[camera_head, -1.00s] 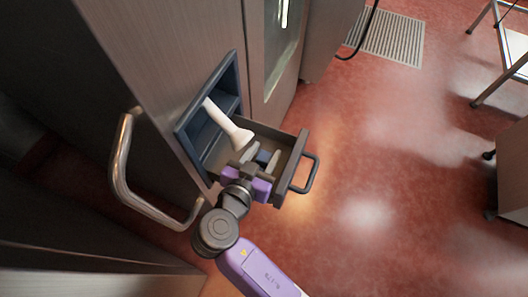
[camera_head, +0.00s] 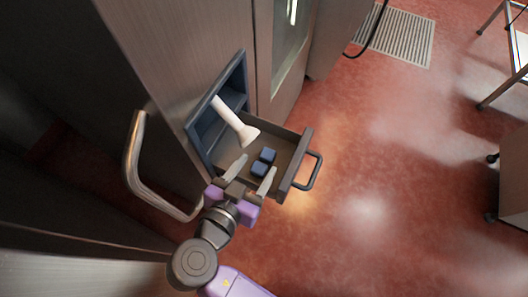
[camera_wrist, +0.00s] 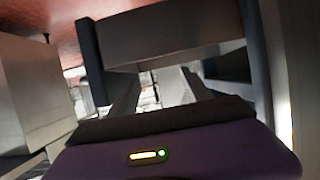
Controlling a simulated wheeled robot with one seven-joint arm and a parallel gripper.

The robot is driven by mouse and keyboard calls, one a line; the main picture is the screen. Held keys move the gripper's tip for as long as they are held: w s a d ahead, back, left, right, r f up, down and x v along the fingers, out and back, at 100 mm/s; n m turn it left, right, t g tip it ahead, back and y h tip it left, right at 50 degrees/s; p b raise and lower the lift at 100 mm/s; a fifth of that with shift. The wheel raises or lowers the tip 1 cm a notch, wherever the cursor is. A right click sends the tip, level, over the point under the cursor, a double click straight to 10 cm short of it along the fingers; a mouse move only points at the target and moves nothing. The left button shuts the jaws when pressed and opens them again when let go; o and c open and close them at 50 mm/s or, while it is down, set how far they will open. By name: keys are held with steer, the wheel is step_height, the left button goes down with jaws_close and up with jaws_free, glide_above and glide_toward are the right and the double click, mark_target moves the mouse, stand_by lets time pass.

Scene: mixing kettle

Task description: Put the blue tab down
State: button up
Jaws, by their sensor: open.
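The blue tab (camera_head: 261,168) lies in the open drawer (camera_head: 291,166) in the head view. It shows as two small blue blocks close together; I cannot tell whether they are joined. My gripper (camera_head: 258,164) is open, with its two pale fingers spread on either side of the blue blocks, pointing into the drawer. No contact between the fingers and the blocks shows. In the wrist view, my two fingers reach forward below a grey panel, and the blue tab cannot be made out there.
A white funnel-like spout (camera_head: 236,122) slants down from the blue-framed opening (camera_head: 195,125) over the drawer. The drawer handle (camera_head: 309,174) sticks out to the right. A curved metal handle (camera_head: 136,165) stands left. The red floor (camera_head: 390,190) right of the drawer is clear.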

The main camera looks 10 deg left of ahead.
steer(key=shift+v, duration=1.8)
